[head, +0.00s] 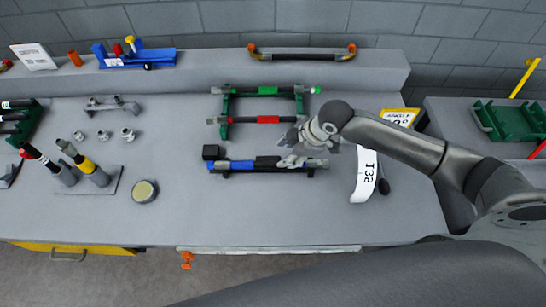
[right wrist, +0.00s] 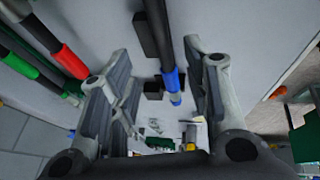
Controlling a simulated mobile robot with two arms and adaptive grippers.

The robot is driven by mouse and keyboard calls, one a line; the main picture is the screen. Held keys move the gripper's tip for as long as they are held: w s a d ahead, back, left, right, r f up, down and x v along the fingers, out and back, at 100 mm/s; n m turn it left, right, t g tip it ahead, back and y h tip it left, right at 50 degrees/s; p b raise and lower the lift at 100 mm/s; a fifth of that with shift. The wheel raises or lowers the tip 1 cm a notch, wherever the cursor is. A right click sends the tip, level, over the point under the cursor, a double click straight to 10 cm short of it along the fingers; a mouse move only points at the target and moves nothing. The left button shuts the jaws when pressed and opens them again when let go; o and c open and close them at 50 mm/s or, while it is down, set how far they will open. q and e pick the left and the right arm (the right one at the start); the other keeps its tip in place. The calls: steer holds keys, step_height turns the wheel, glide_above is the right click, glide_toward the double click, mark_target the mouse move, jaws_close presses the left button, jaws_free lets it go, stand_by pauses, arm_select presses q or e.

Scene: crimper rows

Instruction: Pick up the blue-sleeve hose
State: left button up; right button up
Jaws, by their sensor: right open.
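The blue-sleeve hose (head: 238,165) lies level on a low holder at the front of the bench, its blue band left of its black middle. In the right wrist view the hose (right wrist: 172,82) runs lengthwise between my spread fingers, with the blue band toward the palm side of the picture. My right gripper (head: 290,158) is over the right part of the hose and hides some of it. In the right wrist view the gripper (right wrist: 157,58) is open, with a gap visible on each side of the hose. My left gripper is not in view.
Red-sleeve (head: 268,120) and green-sleeve (head: 268,90) hoses lie on a green rack just behind. A white tag (head: 364,174) is right of the hose. A round tin (head: 144,191) and upright tools (head: 85,164) stand at left. The bench front is mostly clear.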

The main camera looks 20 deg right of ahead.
mark_target(274, 165)
steer(key=p+x, duration=0.1)
steer(key=x, duration=0.2)
steer(key=p+x, duration=0.1)
steer(key=x, duration=0.2)
steer(key=shift+s+f, duration=0.1)
steer(key=shift+f, duration=0.4)
steer(key=shift+w+a+f, duration=0.2)
steer(key=shift+w+f, duration=0.05)
steer(key=shift+f, duration=0.5)
jaws_close()
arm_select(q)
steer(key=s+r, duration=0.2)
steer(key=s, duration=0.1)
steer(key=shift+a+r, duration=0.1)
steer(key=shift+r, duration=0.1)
arm_select(e)
steer(key=shift+w, duration=0.15)
